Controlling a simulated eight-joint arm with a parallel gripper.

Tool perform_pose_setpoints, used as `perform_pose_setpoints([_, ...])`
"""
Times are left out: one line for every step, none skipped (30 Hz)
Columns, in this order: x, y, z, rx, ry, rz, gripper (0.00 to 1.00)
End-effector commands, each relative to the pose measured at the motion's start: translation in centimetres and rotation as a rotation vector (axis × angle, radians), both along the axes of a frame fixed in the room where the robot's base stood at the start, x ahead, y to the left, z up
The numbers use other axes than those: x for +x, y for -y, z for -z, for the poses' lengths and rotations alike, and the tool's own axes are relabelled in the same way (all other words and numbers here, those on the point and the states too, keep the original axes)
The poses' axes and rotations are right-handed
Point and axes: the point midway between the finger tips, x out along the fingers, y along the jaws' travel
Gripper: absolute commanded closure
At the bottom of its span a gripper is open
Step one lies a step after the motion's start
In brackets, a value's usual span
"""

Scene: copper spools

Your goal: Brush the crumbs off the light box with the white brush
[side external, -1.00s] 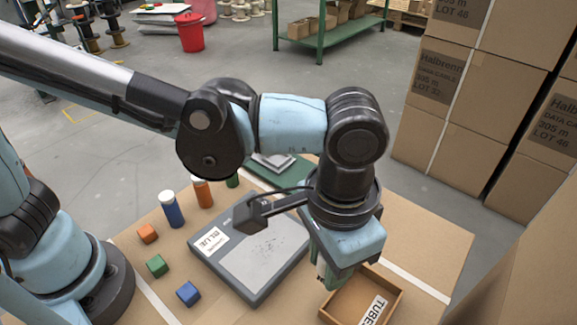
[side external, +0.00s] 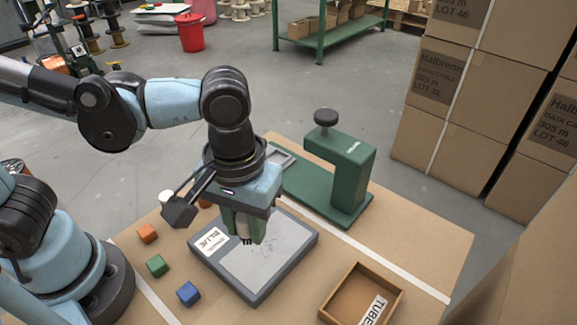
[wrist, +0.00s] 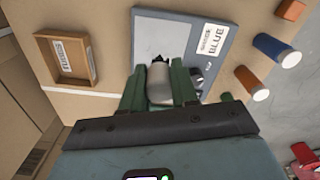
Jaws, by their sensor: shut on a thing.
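The light box (side external: 232,290) lies flat on the table, a dark grey frame around a paler panel with a "BLUE" label at its left. Dark crumbs (side external: 266,254) are scattered on the panel. My gripper (side external: 248,236) is over the panel, pointing down, near the label. In the wrist view its green fingers are shut on the white brush (wrist: 159,84), whose dark bristles point toward the light box (wrist: 172,27). In the side view the fingers hide most of the brush; I cannot tell whether the bristles touch the panel.
A wooden tray (side external: 328,311) marked "TUBE…" stands at front right. A tall green clamp stand (side external: 352,165) is behind the light box. Orange (side external: 148,233), green (side external: 157,266) and blue (side external: 188,293) blocks lie at left.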

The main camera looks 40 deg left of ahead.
Motion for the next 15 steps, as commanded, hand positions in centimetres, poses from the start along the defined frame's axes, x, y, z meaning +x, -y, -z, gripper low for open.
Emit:
perform_pose_setpoints([0.0,0.0,0.5,0.000,0.000,0.001,0.96])
perform_pose_setpoints([0.0,0.0,0.7,0.000,0.000,0.001,0.96])
perform_pose_setpoints([0.0,0.0,1.1,0.000,0.000,0.002,0.96])
perform_pose_setpoints([0.0,0.0,1.4,0.000,0.000,0.002,0.96])
perform_pose_setpoints([0.0,0.0,1.6,0.000,0.000,0.002,0.96])
perform_pose_setpoints([0.0,0.1,2.0,0.000,0.000,0.002,0.96])
perform_pose_setpoints([0.0,0.1,2.3,0.000,0.000,0.003,0.96])
perform_pose_setpoints([0.0,0.1,2.5,0.000,0.000,0.003,0.96])
perform_pose_setpoints([0.0,0.1,2.9,0.000,0.000,0.003,0.96])
perform_pose_setpoints([0.0,0.1,3.2,0.000,0.000,0.003,0.96])
perform_pose_setpoints([0.0,0.0,3.5,0.000,0.000,0.003,0.96])
perform_pose_setpoints([0.0,0.0,3.8,0.000,0.000,0.003,0.96])
perform_pose_setpoints([0.0,0.0,4.1,0.000,0.000,0.003,0.96])
perform_pose_setpoints([0.0,0.1,4.3,0.000,0.000,0.003,0.96])
perform_pose_setpoints([0.0,0.1,4.7,0.000,0.000,0.003,0.96])
